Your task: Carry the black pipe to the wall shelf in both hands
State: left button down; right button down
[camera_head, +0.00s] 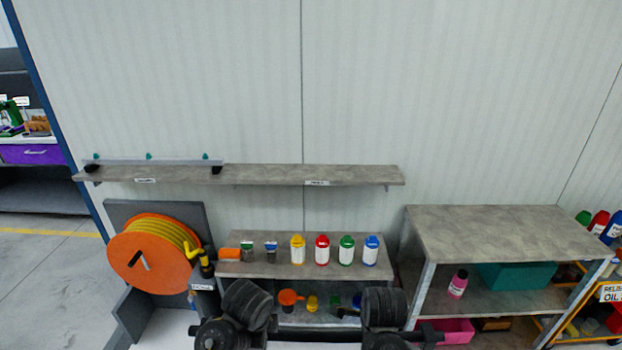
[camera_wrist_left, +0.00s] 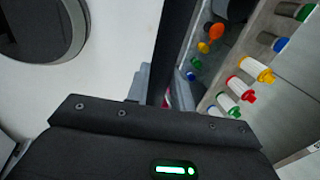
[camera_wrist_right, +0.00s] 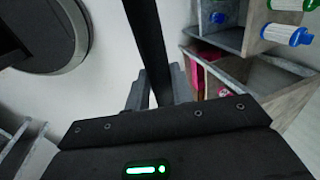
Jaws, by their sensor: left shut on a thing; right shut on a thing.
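The black pipe (camera_head: 315,335) lies level across the bottom of the head view, between my two arms. It also shows as a dark bar in the left wrist view (camera_wrist_left: 180,45) and the right wrist view (camera_wrist_right: 149,45). My left gripper (camera_wrist_left: 150,90) is shut on it, and my right gripper (camera_wrist_right: 155,90) is shut on it further along. In the head view my dark wrists hide most of the fingers. The wall shelf (camera_head: 270,177) is a long grey board on the wall, above and beyond the pipe. Its right part is bare.
A pale rail (camera_head: 170,162) with green knobs stands on the shelf's left part. Below is a low rack (camera_head: 285,270) with several coloured bottles. An orange hose reel (camera_head: 150,265) stands left; a grey table (camera_head: 490,230) stands right. The wall above the shelf is clear.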

pick_arm(q)
jog(key=shift+w+d+r, duration=0.1)
pick_arm(e)
jog(key=shift+w+r, duration=0.1)
